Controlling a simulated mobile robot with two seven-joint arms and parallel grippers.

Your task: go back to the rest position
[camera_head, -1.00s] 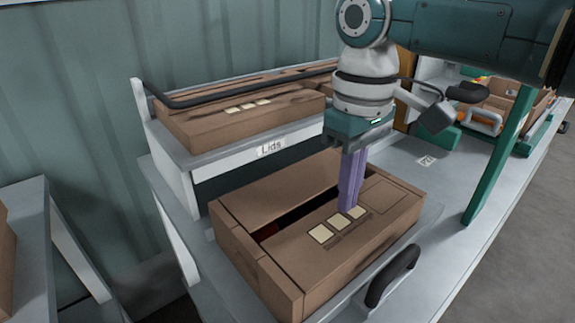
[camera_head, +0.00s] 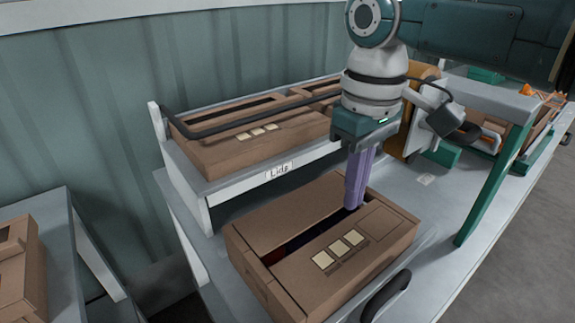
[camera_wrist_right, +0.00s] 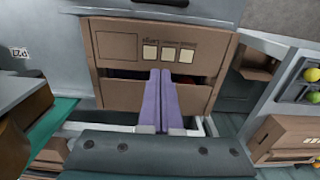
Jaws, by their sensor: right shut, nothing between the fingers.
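My right gripper (camera_head: 354,206) is shut and empty, its purple fingers together and pointing down over the far part of a brown carton (camera_head: 285,217) on the bench. The carton has a dark slot in its top and cream squares on one panel; something dark red shows faintly inside. In the right wrist view the shut fingers (camera_wrist_right: 161,72) reach over the same carton (camera_wrist_right: 115,94), overlapping its slot. I cannot tell how far above the carton the fingertips are. My left gripper is not in view.
A shelf labelled "Lids" (camera_head: 279,169) holds brown lids (camera_head: 215,150) behind a black rail (camera_head: 225,122). A green post (camera_head: 490,190) stands right of the carton. Another carton (camera_head: 22,270) is on a grey table at left. Fruit (camera_wrist_right: 312,75) shows at right in the wrist view.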

